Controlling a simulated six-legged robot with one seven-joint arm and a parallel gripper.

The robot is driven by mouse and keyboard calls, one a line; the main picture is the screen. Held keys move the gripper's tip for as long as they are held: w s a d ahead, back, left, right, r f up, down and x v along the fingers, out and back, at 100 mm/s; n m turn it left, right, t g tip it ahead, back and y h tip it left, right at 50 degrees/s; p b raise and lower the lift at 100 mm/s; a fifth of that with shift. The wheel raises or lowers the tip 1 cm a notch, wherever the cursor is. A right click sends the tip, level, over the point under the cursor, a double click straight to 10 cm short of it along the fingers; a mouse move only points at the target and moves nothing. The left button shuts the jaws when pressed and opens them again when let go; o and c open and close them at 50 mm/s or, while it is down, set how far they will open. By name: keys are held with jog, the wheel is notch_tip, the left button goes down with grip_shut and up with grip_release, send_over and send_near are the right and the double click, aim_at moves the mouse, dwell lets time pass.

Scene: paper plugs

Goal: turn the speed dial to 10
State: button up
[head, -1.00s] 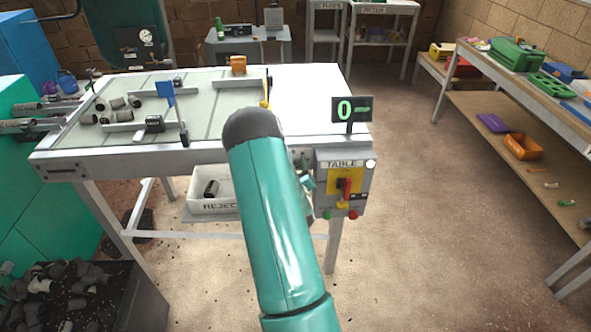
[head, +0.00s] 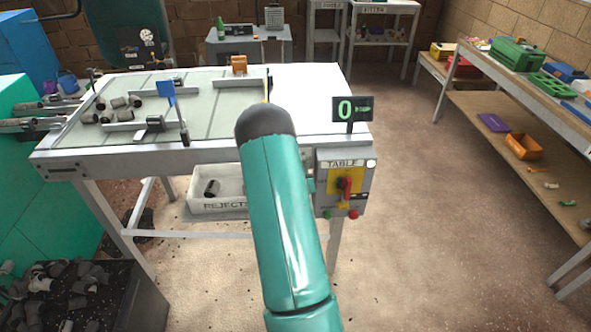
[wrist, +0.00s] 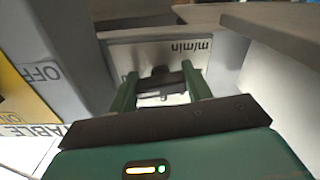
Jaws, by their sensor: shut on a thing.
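The speed dial (wrist: 160,76) is a small dark knob on a pale plate marked "m/min" in the wrist view. My gripper (wrist: 160,82) has its two green fingers on either side of the knob, shut on it. The dial's pointer and scale numbers cannot be made out. In the head view my teal arm hides the dial and most of my gripper. A dark display (head: 352,108) above the table's right corner shows a green 0 with a green mark beside it.
The control box (head: 343,165) labelled TABLE carries a red handle (head: 346,185) on a yellow plate, just right of my arm. A white REJECTS bin (head: 218,204) sits below. Open floor (head: 430,220) lies right.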

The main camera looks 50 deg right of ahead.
jog(key=shift+w+r, duration=0.15)
jog(key=o, duration=1)
jog(key=v, duration=1.4)
jog(key=shift+d, duration=0.1)
